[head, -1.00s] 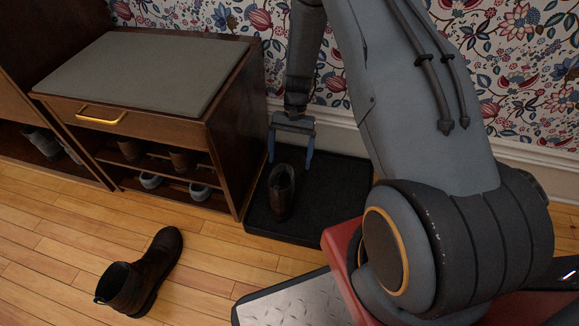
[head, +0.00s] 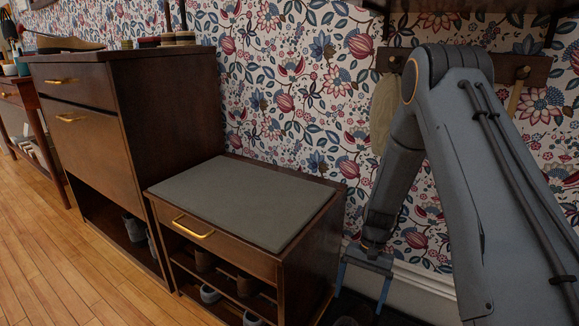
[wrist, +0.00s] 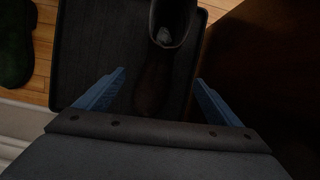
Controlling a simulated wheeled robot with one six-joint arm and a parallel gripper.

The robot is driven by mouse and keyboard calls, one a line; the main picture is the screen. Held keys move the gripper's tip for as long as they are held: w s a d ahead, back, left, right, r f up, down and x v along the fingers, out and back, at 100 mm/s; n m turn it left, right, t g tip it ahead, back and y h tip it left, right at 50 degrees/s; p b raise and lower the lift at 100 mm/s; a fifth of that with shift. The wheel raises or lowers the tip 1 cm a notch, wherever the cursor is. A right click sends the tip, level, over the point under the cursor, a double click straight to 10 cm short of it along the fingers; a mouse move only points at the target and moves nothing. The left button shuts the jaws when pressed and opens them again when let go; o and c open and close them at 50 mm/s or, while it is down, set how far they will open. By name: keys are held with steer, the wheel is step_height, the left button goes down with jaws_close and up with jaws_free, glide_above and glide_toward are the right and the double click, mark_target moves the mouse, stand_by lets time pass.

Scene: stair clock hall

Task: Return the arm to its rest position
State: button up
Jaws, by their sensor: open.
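My gripper (head: 363,282) points down at the right of the shoe bench, its two blue fingers spread apart. In the wrist view my gripper (wrist: 158,95) is open and empty. A dark boot (wrist: 172,25) stands on the black tray (wrist: 85,60), ahead of and below the fingers. In the head view the top of the boot (head: 346,321) just shows at the bottom edge, below the gripper; the rest is cut off. My arm reaches down from the upper right, in front of the wallpapered wall.
The shoe bench (head: 240,200) with a grey cushion stands close left of my gripper. A taller dark cabinet (head: 170,110) is further left. A wall rack (head: 530,70) with pegs is behind my arm. A dark green shoe (wrist: 15,40) lies left of the tray. Wood floor (head: 60,260) is clear at left.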

steer(key=s+a+r+n+t+h, duration=0.15)
steer(key=s+r, duration=0.25)
steer(key=r, duration=0.4)
steer(key=s+r+n+t, duration=0.2)
steer(key=s+r, duration=0.2)
steer(key=r, duration=0.4)
steer(key=s+a+r+n+t+h, duration=0.1)
steer(key=s+r+n+t, duration=0.1)
steer(key=s+r, duration=0.45)
steer(key=s+a+r+n+g+y+p, duration=0.1)
steer(key=s+a+r+n+p, duration=0.15)
steer(key=s+a+r, duration=0.65)
steer(key=s+a+r+n+g+y+p, duration=0.15)
steer(key=s+a+r+n, duration=0.25)
steer(key=s+a, duration=0.5)
steer(key=d+r+m+p, duration=0.2)
steer(key=d+r+p, duration=0.4)
steer(key=r+p, duration=0.3)
steer(key=w+d+r+m+h+p, duration=0.1)
steer(key=d+r+p, duration=0.5)
steer(key=p, duration=0.9)
steer(key=w+d+r+m+h+p, duration=0.1)
steer(key=d+r+m+p, duration=0.2)
steer(key=r+p, duration=0.9)
steer(key=d+r, duration=0.1)
steer(key=d, duration=0.2)
steer(key=shift+w, duration=0.25)
